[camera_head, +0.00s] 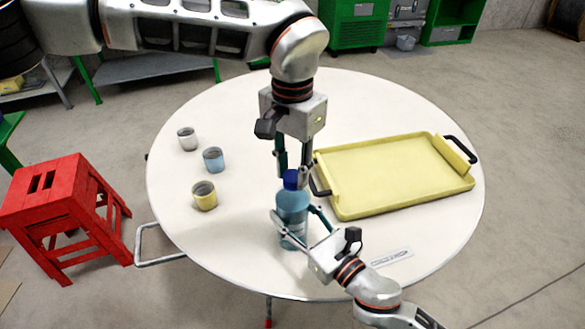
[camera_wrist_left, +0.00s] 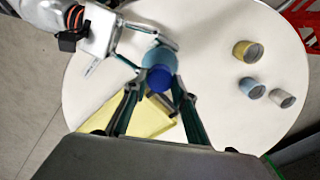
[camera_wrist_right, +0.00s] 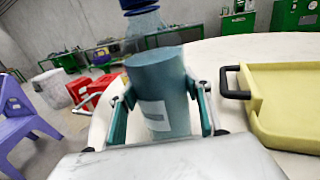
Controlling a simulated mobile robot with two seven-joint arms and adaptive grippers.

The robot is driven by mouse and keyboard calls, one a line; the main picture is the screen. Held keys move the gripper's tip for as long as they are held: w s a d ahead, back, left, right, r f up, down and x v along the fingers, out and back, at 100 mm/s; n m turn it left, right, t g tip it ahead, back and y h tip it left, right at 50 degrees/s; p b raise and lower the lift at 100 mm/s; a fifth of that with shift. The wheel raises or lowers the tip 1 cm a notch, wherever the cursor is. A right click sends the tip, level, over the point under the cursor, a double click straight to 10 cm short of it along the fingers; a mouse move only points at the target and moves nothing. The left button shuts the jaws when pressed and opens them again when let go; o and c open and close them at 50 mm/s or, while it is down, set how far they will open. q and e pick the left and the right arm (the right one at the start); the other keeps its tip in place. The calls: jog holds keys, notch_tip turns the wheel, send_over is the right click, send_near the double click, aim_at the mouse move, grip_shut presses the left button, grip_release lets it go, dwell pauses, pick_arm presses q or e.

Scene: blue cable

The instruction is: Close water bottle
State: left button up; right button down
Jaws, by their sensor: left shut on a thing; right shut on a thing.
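A translucent blue water bottle (camera_head: 291,213) stands upright near the front middle of the round white table. Its dark blue cap (camera_head: 291,180) sits at the top of the neck; it also shows in the left wrist view (camera_wrist_left: 159,78). I cannot tell how tightly the cap is seated. My left gripper (camera_head: 292,174) comes down from above and is shut on the cap, one finger on each side. My right gripper (camera_wrist_right: 162,84) comes from the front right and is shut around the bottle's body (camera_wrist_right: 160,98). The fingers partly hide the cap and the bottle.
A yellow tray (camera_head: 395,175) with black handles lies right of the bottle, close to my left gripper. A white cup (camera_head: 187,139), a blue cup (camera_head: 213,160) and a yellow cup (camera_head: 204,195) stand left of it. A red stool (camera_head: 60,205) stands left of the table (camera_head: 240,115).

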pick_arm(q)
jog(key=o, duration=0.7)
jog(key=shift+c, duration=0.3)
